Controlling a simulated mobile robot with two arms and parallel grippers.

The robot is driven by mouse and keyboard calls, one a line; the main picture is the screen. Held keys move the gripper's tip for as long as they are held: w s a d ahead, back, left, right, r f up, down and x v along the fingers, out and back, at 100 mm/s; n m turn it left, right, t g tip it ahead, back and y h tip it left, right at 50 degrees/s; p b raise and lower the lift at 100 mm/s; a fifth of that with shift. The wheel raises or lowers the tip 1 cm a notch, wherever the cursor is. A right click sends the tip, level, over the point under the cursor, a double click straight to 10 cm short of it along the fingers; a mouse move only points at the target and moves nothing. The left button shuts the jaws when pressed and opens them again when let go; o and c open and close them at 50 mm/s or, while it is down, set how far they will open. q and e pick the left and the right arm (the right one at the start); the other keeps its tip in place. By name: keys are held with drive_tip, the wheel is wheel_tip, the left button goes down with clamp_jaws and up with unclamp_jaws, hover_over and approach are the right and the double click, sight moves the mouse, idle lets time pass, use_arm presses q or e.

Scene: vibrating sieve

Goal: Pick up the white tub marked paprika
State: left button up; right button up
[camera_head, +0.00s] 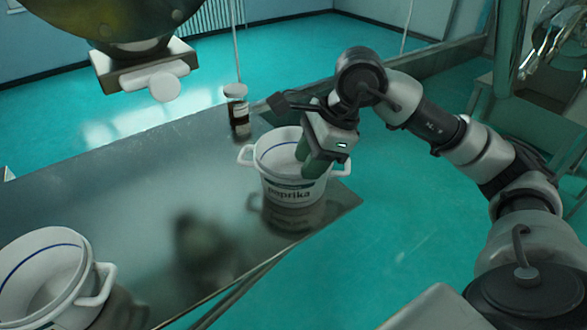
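The white tub marked paprika (291,193) stands upright on the metal table near its right corner. It has two side handles, a blue line inside the rim and dark lettering on its front. My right gripper (312,170) reaches down at the right side of the tub's rim. Its greenish fingers overlap the rim and upper wall. I cannot tell whether they are closed on it, and they hide part of the rim. My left gripper is not in view.
A second white tub (45,270) stands at the lower left of the metal table (130,190). A small jar with a white lid (237,112) stands behind the paprika tub. A machine part (145,70) hangs over the upper left. The table's middle is clear.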

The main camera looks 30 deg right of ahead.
sight(300, 189)
drive_tip(key=shift+p+x, duration=0.4)
drive_tip(key=shift+x, duration=1.95)
drive_tip(key=shift+s+d, duration=0.1)
drive_tip(key=shift+s, duration=0.1)
clamp_jaws()
